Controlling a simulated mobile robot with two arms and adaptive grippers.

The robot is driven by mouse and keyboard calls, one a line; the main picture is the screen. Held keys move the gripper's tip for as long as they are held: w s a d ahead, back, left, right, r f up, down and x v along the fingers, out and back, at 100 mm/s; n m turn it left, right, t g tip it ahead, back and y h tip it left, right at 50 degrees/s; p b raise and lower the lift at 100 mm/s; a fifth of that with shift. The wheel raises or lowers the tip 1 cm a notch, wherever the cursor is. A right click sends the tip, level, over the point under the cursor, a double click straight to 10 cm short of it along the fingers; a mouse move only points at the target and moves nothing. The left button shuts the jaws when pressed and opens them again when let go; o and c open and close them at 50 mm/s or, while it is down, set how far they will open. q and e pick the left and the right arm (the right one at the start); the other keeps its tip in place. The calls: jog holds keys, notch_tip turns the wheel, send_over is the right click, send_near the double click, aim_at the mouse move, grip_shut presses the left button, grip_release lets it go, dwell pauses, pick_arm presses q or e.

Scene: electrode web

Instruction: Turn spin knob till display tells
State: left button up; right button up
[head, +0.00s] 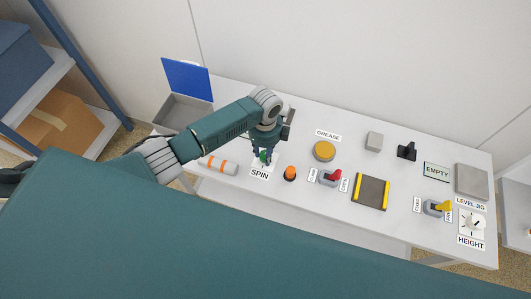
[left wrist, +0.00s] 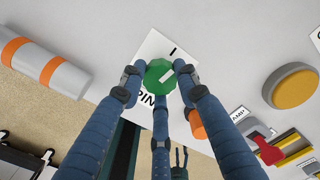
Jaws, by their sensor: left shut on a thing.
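The SPIN knob is green with a white pointer line, seen in the left wrist view (left wrist: 159,75) on a white card marked SPIN (left wrist: 154,46). In the head view the card (head: 260,173) shows below my gripper, and the knob is mostly hidden. My left gripper (left wrist: 160,78) comes down on the knob from above, with its fingers closed around the knob's rim. It also shows in the head view (head: 262,156). A display reading EMPTY (head: 436,172) stands toward the right of the table.
An orange button (head: 290,173) is close to the right of the knob. A white cylinder with orange bands (head: 218,165) lies to the left. A red-handled switch (head: 330,178), a yellow GREASE button (head: 324,151) and a HEIGHT dial (head: 472,224) are further right. An open blue-lidded box (head: 183,112) stands back left.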

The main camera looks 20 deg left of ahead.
pick_arm(q)
jog(key=m, duration=0.3)
jog(key=m+b, duration=0.1)
jog(key=shift+w+a+f, duration=0.1)
jog(key=shift+a, duration=0.15)
jog(key=m+b, duration=0.1)
jog(key=m, duration=0.2)
jog(key=shift+w+d+m, duration=0.1)
jog(key=shift+m, duration=0.5)
jog(key=shift+r, duration=0.2)
jog(key=o, duration=1.2)
jog(key=shift+c, duration=0.2)
jog(key=shift+f, duration=0.1)
notch_tip(320, 180, up, 12)
